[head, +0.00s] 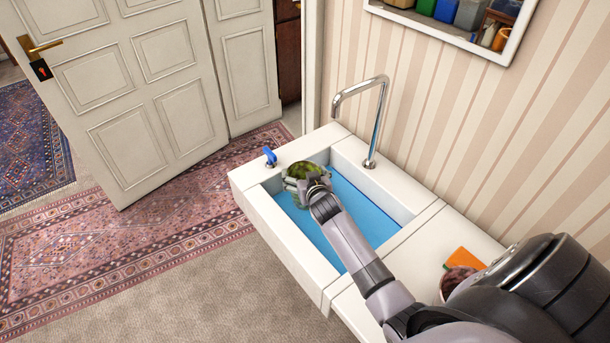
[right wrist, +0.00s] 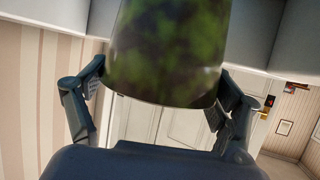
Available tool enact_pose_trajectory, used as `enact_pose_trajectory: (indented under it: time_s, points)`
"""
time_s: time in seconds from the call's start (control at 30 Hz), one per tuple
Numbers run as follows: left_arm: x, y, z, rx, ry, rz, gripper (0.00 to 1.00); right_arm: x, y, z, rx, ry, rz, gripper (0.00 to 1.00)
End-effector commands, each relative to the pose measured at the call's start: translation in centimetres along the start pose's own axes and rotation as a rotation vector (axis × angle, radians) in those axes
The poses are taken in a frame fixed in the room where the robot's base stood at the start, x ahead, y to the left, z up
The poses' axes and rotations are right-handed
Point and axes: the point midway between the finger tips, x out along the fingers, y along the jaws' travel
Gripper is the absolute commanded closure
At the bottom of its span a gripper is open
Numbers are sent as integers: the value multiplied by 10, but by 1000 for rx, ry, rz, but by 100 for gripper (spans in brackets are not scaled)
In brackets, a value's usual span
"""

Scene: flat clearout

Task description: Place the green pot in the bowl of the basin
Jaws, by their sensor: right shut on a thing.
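The green pot (head: 306,170), mottled green and dark, is over the far end of the basin's bowl in the head view. My right gripper (head: 307,182) is shut on it. In the right wrist view the pot (right wrist: 168,50) fills the upper middle, between the two fingers (right wrist: 158,95). The white basin (head: 288,241) has a bowl with a blue bottom (head: 358,212). The gripper and forearm hide part of the bowl, and I cannot tell whether the pot touches the bottom. My left gripper is not in view.
A chrome tap (head: 375,125) rises at the basin's wall side. A blue item (head: 269,156) stands on the far rim. An orange item (head: 464,259) lies on the counter at right, partly behind my arm. A white door (head: 125,85) stands beyond; the carpet at left is clear.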

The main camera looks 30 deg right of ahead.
Motion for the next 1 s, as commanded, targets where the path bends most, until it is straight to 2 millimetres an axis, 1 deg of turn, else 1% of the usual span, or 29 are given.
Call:
enact_pose_trajectory:
  time_s: [0.3, 0.43, 0.47, 0.6, 0.7, 1.0]
  points:
    - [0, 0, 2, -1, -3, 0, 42, 3, 0, 3, 0, 8, -2, 76]
    - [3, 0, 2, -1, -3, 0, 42, 4, 0, 6, 0, 7, -1, 76]
    - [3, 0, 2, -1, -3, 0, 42, 4, 0, 9, 0, 3, 0, 14]
    - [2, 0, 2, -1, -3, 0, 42, 4, 0, 8, 0, 2, 0, 5]
    - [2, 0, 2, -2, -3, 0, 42, 4, 0, 8, 0, 2, 0, 0]
    - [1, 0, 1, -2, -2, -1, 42, 3, 0, 7, -1, 3, 0, 0]
